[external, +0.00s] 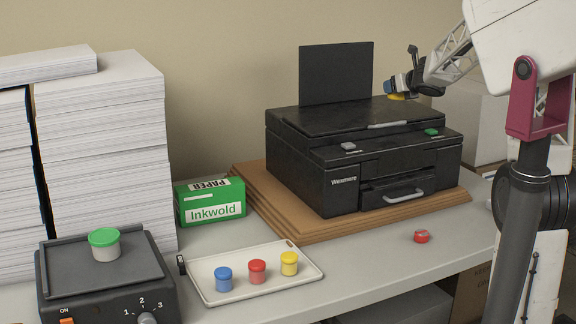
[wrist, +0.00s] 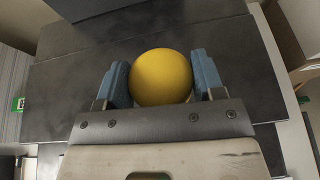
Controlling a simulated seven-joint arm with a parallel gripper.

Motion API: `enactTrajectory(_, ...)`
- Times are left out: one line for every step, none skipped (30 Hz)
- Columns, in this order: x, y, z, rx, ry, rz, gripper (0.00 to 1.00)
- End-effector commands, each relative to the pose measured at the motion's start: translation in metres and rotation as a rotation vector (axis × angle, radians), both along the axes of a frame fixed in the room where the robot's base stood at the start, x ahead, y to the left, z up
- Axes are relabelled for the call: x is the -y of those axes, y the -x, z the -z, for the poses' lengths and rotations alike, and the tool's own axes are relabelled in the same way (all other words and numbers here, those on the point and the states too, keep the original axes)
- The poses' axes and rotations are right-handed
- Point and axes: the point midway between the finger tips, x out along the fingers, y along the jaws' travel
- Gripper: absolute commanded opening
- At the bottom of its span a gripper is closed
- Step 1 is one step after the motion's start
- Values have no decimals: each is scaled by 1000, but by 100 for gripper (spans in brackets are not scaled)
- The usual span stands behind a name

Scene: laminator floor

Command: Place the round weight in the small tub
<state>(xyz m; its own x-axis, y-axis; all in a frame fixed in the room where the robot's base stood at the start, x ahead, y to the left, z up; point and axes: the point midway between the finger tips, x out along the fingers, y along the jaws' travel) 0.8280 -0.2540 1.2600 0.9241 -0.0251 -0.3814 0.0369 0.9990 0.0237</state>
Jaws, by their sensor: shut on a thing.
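My gripper (external: 397,88) is at the upper right in the external view, above the back right of the black printer. In the wrist view its two blue fingers (wrist: 162,84) are shut on a smooth yellow round thing (wrist: 160,76), which looks like the round weight. Its yellow edge (external: 397,97) shows under the fingers in the external view. A green-lidded tub (external: 105,245) stands on a dark hotplate-like device. I cannot tell which tub is meant.
The printer (external: 330,170) stands on a wooden board (external: 255,180) with its rear panel (external: 335,75) raised. A green paper box (external: 210,202) and tall paper stacks (external: 100,140) stand left. A small red object (external: 421,236) lies near the front edge. Bench space lies between tray and board.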

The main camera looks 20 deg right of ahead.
Motion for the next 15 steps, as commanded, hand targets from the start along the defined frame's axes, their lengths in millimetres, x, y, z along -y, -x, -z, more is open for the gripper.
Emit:
enactTrajectory(-17,-4,-1,1,1,-29,27)
enactTrajectory(-26,-6,-1,1,1,-45,27)
enactTrajectory(-39,-8,-1,2,0,-67,27)
enactTrajectory(-48,-10,-1,2,-1,-83,27)
enactTrajectory(-57,-11,0,1,0,-99,27)
enactTrajectory(-70,-13,0,1,1,-121,27)
enactTrajectory(-79,-14,1,0,1,-138,27)
enactTrajectory(-88,-15,1,1,0,-154,27)
enactTrajectory(-101,-17,1,1,1,-177,27)
enactTrajectory(-110,-17,1,1,1,-192,27)
enactTrajectory(-119,-18,1,1,2,-208,27)
enactTrajectory(-132,-19,1,1,1,-231,27)
enactTrajectory(-141,-19,2,2,1,-247,27)
enactTrajectory(-151,-20,2,2,0,-264,27)
enactTrajectory(-163,-20,3,2,0,-286,27)
